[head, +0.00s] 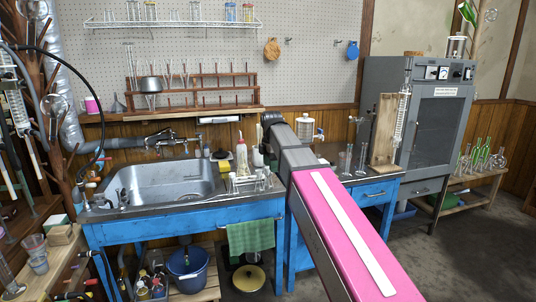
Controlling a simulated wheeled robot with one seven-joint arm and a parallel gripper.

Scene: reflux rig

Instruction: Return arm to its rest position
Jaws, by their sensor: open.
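My own arm fills the lower right of the head view. Its wide pink link with a white strip runs up from the bottom edge, then a grey link leads away to a dark joint in front of the back wall. The arm crosses in front of the blue bench. My gripper is not visible; the parts beyond the dark joint cannot be made out. No object is seen held.
A steel sink (165,184) is set in the blue bench at left. A glass condenser on a wooden stand (384,131) and several glass vessels stand right of my arm. A grey oven cabinet (433,130) stands farther right. The floor (475,250) at lower right is clear.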

